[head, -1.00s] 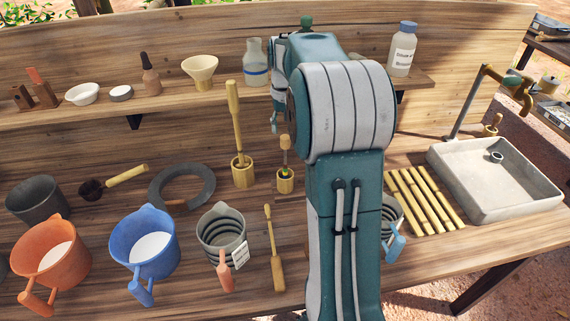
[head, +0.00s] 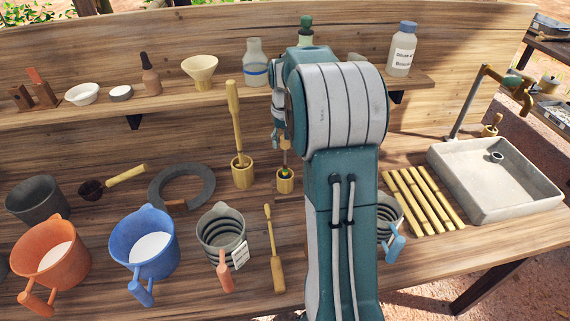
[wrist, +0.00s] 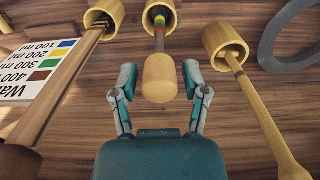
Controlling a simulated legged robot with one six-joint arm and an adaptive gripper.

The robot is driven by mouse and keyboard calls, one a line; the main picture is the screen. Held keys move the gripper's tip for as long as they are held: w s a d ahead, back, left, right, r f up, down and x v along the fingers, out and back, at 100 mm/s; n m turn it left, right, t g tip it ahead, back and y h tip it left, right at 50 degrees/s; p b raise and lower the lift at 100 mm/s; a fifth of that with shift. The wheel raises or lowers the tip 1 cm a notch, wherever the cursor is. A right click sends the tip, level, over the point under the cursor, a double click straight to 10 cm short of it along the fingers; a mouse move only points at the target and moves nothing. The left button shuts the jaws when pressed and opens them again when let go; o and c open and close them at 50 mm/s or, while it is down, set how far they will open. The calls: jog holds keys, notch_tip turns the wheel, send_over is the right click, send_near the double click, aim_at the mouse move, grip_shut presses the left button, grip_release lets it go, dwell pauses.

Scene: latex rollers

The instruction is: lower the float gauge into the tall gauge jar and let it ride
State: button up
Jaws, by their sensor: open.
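The float gauge (wrist: 160,79), with a rounded wooden top and coloured bands low on its stem, stands in a small bamboo cup (wrist: 160,13). In the head view the banded foot of the gauge (head: 285,172) shows in its cup (head: 286,183), its top largely covered by my gripper. My gripper (wrist: 160,80) is open, one finger on each side of the wooden top, with gaps visible between fingers and wood. I cannot make out the tall gauge jar for certain; my arm hides part of the bench.
A taller bamboo cup (head: 242,177) with a wooden tool stands left of the gauge. A grey ring (head: 181,181), a black-banded jug (head: 221,224) and blue (head: 145,242) and orange (head: 51,254) jugs lie farther left. A shelf runs behind; a stone basin (head: 495,180) is right.

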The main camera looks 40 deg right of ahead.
jog(key=c, duration=0.7)
jog(key=shift+o, duration=0.2)
jog(key=shift+r, duration=0.7)
jog(key=shift+r, duration=4.95)
